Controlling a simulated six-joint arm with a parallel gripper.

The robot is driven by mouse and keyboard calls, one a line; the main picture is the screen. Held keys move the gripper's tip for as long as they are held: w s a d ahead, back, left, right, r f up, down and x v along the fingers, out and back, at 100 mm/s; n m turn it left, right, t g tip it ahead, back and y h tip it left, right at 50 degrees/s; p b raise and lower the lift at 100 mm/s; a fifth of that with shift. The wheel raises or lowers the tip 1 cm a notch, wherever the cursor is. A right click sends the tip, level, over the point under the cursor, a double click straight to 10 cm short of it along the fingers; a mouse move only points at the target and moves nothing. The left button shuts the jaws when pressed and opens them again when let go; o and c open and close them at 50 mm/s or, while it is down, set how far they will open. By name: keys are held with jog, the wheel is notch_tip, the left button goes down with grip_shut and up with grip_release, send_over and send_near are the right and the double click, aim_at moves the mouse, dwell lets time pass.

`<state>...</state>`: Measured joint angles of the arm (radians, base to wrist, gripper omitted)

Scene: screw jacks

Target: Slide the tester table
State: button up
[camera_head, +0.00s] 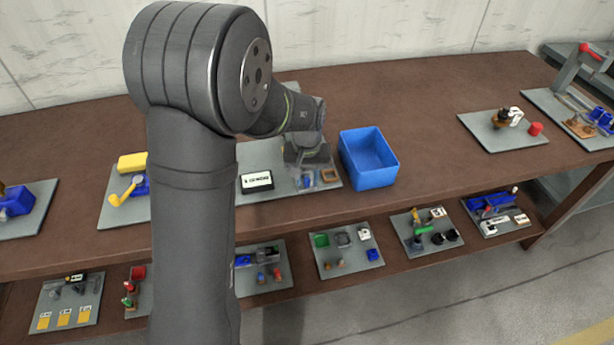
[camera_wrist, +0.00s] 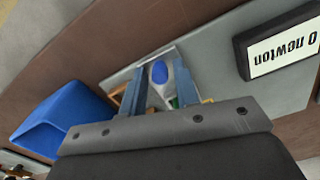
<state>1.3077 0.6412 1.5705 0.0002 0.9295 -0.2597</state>
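The tester stands on a grey base plate (camera_head: 257,155), which also fills much of the wrist view (camera_wrist: 215,55). Its display box (camera_head: 256,181) reads "0 newton" in the wrist view (camera_wrist: 283,52). A small blue rounded part (camera_wrist: 159,72) on a light grey piece lies between my fingers in the wrist view. An orange-brown part (camera_head: 328,175) sits at the plate's right and shows partly behind a finger in the wrist view (camera_wrist: 117,98). My gripper (camera_head: 306,170) is over the plate's right part, fingers apart, in the wrist view (camera_wrist: 160,68). Contact cannot be told; the table part is largely hidden.
A blue bin (camera_head: 368,158) stands just right of the plate, close to my gripper. A plate with a yellow block (camera_head: 133,162) is to the left. More plates are at the far right and on the lower shelf. The bench (camera_head: 430,130) is clear right of the bin.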

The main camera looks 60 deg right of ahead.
aim_at(304, 175)
grip_shut()
jog(key=shift+w+d, duration=1.4)
jog(key=shift+o, duration=1.6)
grip_release()
notch_tip(304, 175, up, 18)
jog(key=shift+f, duration=0.25)
